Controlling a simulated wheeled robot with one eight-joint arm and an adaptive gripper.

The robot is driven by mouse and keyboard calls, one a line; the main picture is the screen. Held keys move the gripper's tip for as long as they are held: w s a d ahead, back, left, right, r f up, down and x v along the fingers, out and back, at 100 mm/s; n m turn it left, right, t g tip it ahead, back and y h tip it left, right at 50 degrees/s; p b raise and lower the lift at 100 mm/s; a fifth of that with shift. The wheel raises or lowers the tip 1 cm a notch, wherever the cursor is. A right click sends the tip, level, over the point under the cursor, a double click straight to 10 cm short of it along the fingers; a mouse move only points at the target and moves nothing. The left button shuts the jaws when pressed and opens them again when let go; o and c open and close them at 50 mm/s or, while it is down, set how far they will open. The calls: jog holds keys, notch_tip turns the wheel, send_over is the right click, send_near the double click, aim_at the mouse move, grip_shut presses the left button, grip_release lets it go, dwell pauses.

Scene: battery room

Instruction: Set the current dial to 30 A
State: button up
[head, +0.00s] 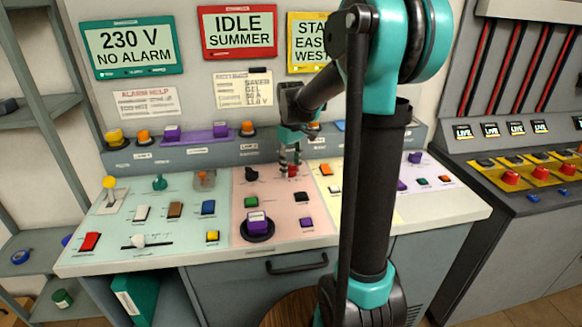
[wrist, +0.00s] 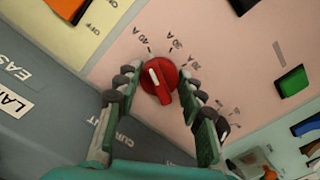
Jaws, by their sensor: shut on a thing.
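The red current dial (wrist: 165,84) sits on the pink panel (wrist: 220,30) in the wrist view. Its white line points up and left, roughly at the 40 A mark, left of the 30 A mark (wrist: 176,43); a 20 A mark stands further right. My gripper (wrist: 158,88) is shut on the dial, with one finger on each side of it. In the head view my gripper (head: 290,158) reaches down to the dial (head: 293,171) at the back of the pink panel. My fingers hide part of the dial there.
A black knob (head: 252,174) stands left of the dial and an orange switch (head: 326,169) to its right. A grey raised ledge (head: 225,157) runs behind.

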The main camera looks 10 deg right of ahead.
aim_at(290, 166)
jog(key=shift+m, duration=0.3)
jog(key=m, duration=0.4)
jog(key=shift+a+m, duration=0.1)
jog(key=shift+m, duration=1.9)
jog(key=o, duration=1.1)
jog(key=shift+o, duration=0.2)
jog(key=shift+r, duration=0.15)
notch_tip(290, 166, up, 12)
